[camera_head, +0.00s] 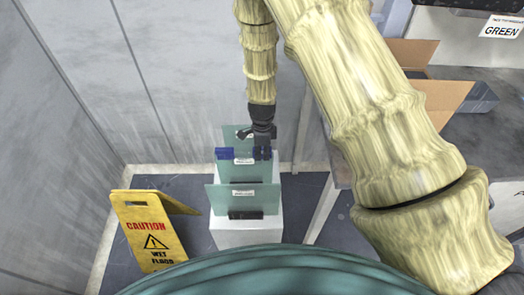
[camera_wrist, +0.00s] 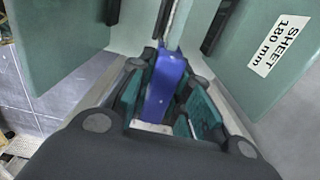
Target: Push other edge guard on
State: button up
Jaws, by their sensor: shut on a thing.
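A blue edge guard (camera_wrist: 165,85) is between the fingers of my gripper (camera_wrist: 160,95) in the wrist view. The guard's far end meets the edge of a glass sheet (camera_wrist: 178,22); I cannot tell how far it sits over that edge. In the head view my gripper (camera_head: 263,152) points down at the right side of the rear green glass sheet (camera_head: 236,135). Another blue edge guard (camera_head: 224,153) is at that sheet's left edge. The front green sheet (camera_head: 222,200) stands upright before it, with a white label.
The sheets stand on a white block (camera_head: 246,236). A yellow wet-floor sign (camera_head: 148,232) is at its left. An open cardboard box (camera_head: 447,98) is at the right, beyond my arm. Grey walls close off the left and back.

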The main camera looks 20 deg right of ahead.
dwell(0.3)
jog(key=o, duration=0.9)
notch_tip(320, 180, up, 12)
dwell(0.4)
dwell(0.5)
